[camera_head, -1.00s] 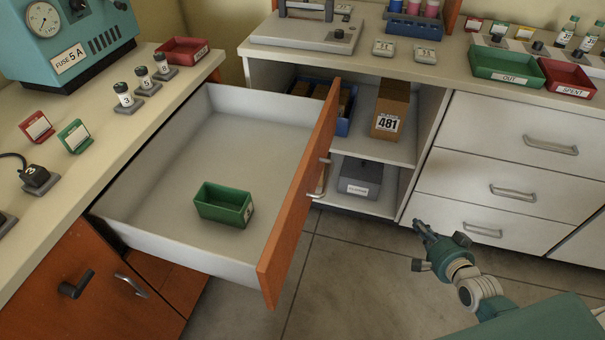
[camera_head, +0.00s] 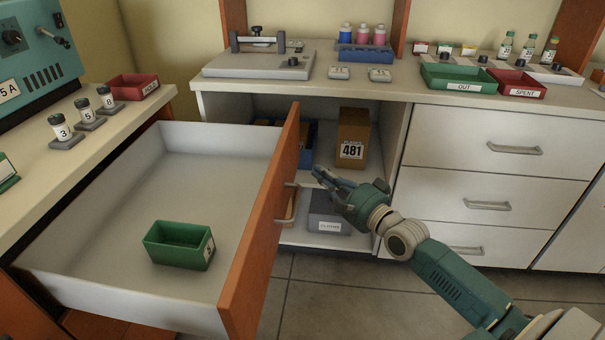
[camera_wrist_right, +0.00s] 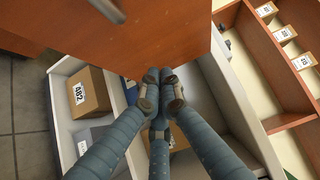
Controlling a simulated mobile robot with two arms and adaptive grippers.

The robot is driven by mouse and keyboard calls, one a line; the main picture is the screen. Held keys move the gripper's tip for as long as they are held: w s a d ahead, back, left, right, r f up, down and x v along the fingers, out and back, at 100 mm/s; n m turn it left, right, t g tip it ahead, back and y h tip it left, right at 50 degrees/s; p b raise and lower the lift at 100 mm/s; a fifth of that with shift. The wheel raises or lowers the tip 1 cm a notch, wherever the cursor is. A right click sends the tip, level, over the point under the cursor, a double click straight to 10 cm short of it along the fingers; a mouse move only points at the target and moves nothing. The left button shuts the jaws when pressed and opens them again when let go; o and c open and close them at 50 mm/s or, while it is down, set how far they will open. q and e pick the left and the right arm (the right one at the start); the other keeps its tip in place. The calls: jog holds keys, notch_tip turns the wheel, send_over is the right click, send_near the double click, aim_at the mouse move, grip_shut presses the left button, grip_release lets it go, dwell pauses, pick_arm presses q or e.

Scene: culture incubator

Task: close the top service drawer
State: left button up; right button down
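The top service drawer (camera_head: 95,285) is pulled far out from the left counter. Its orange front panel (camera_head: 262,215) faces right and carries a metal bar handle (camera_head: 286,203). A small green bin (camera_head: 180,245) sits inside the drawer. My right gripper (camera_head: 318,174) is just right of the panel, near handle height, with a small gap seeming to separate them. In the right wrist view, the gripper's fingers (camera_wrist_right: 160,92) meet at their tips with nothing visible between them. The orange panel (camera_wrist_right: 150,38) is ahead of them, its handle (camera_wrist_right: 108,10) at the top edge. My left gripper is not seen.
An open cabinet behind the gripper holds a brown box marked 481 (camera_head: 352,140) and a grey box (camera_head: 328,213). White drawers (camera_head: 490,165) stand right, shut. Vials (camera_head: 82,110) and a red tray (camera_head: 140,87) are on the left counter. Floor (camera_head: 310,310) right of the panel is clear.

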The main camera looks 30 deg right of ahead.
aim_at(291, 162)
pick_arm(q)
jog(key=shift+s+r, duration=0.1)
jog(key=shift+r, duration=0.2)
pick_arm(e)
jog(key=shift+w+a, duration=1.7)
jog(key=shift+w, duration=0.25)
